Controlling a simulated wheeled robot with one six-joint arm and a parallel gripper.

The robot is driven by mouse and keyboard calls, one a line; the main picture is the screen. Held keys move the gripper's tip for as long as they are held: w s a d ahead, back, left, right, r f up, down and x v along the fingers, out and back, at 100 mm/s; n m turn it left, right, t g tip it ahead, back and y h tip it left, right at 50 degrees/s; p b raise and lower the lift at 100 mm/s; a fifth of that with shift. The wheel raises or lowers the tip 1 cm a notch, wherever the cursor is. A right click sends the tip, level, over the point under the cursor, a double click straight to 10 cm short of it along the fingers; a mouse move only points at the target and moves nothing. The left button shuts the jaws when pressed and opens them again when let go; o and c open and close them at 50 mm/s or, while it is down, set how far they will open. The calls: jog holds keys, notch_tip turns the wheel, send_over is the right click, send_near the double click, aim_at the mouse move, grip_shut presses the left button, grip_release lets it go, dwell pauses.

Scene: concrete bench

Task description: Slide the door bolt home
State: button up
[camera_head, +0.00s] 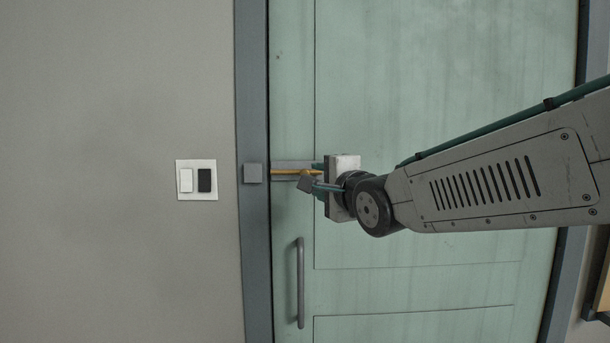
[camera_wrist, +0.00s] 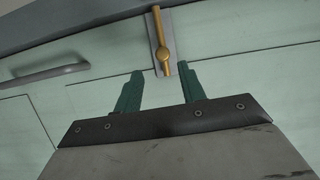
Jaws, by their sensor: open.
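The door bolt (camera_head: 286,172) is a brass rod on a grey plate (camera_head: 284,164), fixed to the pale green door (camera_head: 420,60) near its left edge. A grey keeper block (camera_head: 253,173) sits on the door frame to the left of the bolt. The bolt also shows in the wrist view (camera_wrist: 160,38), with a round brass knob (camera_wrist: 163,57) at its near end. My gripper (camera_wrist: 158,74) is open, its two green fingers apart, with the knob just beyond the fingertips and nearer the right one. In the head view my gripper (camera_head: 312,177) partly hides the bolt's right end.
A grey door handle (camera_head: 300,283) stands below the bolt; it shows at the left in the wrist view (camera_wrist: 45,76). A white switch plate (camera_head: 196,180) is on the wall left of the grey frame (camera_head: 254,80). A wooden edge (camera_head: 603,285) shows at lower right.

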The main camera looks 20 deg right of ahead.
aim_at(296, 173)
jog(key=w, duration=0.7)
jog(key=shift+w+a+r, duration=0.15)
jog(key=shift+w+a, duration=0.25)
grip_shut()
